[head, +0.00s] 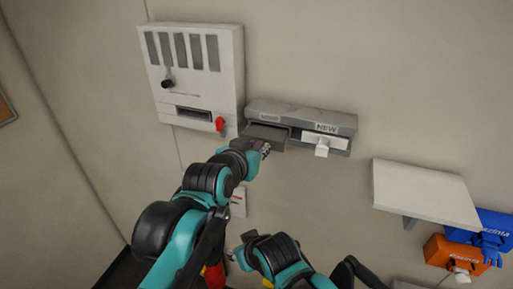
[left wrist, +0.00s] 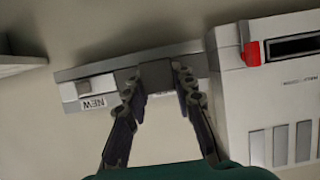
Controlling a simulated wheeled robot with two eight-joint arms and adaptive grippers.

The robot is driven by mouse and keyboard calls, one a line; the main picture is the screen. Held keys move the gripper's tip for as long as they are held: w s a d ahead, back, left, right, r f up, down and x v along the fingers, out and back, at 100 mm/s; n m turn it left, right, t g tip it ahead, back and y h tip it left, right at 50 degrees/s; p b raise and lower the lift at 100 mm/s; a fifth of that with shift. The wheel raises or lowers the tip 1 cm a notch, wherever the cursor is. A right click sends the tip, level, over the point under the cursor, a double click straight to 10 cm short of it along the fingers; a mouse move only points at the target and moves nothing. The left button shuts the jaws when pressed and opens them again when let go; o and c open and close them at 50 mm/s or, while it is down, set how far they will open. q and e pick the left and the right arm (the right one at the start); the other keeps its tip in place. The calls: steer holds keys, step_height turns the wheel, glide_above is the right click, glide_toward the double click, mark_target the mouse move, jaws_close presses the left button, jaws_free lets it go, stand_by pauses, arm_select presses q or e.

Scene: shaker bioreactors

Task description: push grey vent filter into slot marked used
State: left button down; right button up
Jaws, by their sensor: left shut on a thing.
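A grey holder (head: 313,118) is mounted on the wall with two slots side by side. The grey vent filter (head: 266,133) is at the left slot and sticks out of its front; it also shows in the left wrist view (left wrist: 156,77). My left gripper (head: 264,149) is shut on it, with one finger on each side in the left wrist view (left wrist: 158,83). A white filter (head: 321,147) sits in the right slot, under a label reading NEW (head: 326,128). No "used" mark is visible. My right arm is low in the head view, its jaws unclear.
A white wall unit (head: 230,75) with several grey strips, a black knob (head: 168,83) and a red knob (head: 220,124) is close on the left. A white shelf (head: 425,190) is at right.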

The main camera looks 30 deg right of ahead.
mark_target(264, 134)
arm_select(q)
steer(key=shift+w+d, duration=2.2)
steer(key=shift+d, duration=0.3)
stand_by(3.9)
steer(key=c, duration=1.2)
jaws_free()
steer(key=v, duration=1.2)
steer(key=shift+a, duration=0.1)
